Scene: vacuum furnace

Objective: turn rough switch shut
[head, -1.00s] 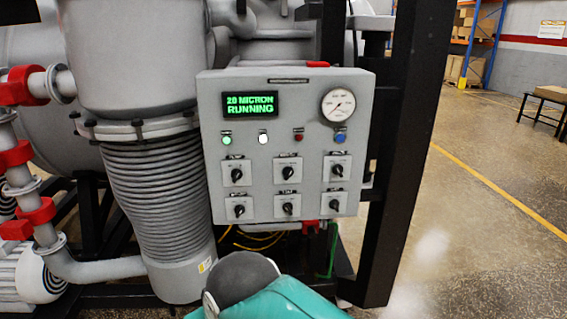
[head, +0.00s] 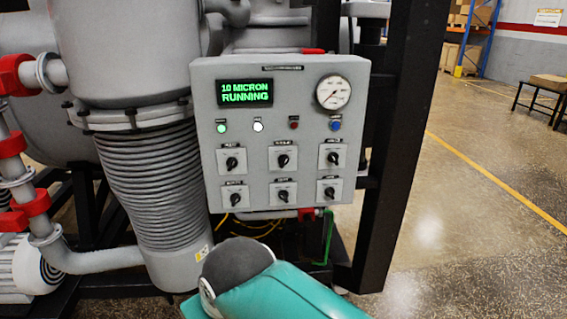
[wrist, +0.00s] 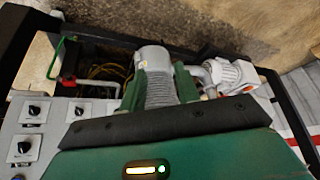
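The grey control panel (head: 283,200) shows in the head view with two rows of three black rotary switches. The upper row has a left switch (head: 232,162), a middle switch (head: 283,160) and a right switch (head: 333,158). The lower row has a left switch (head: 235,198), a middle switch (head: 284,196) and a right switch (head: 329,192). Their labels are too small to read, so I cannot tell which is rough. Part of the panel also shows at the left of the wrist view (wrist: 52,130).
The panel's green display (head: 245,93) reads "10 MICRON RUNNING". A round gauge (head: 333,92) and several lamps sit above the switches. A black frame post (head: 388,190) stands just right of the panel. Grey bellows (head: 155,185) stand left. Open floor (head: 470,235) lies right.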

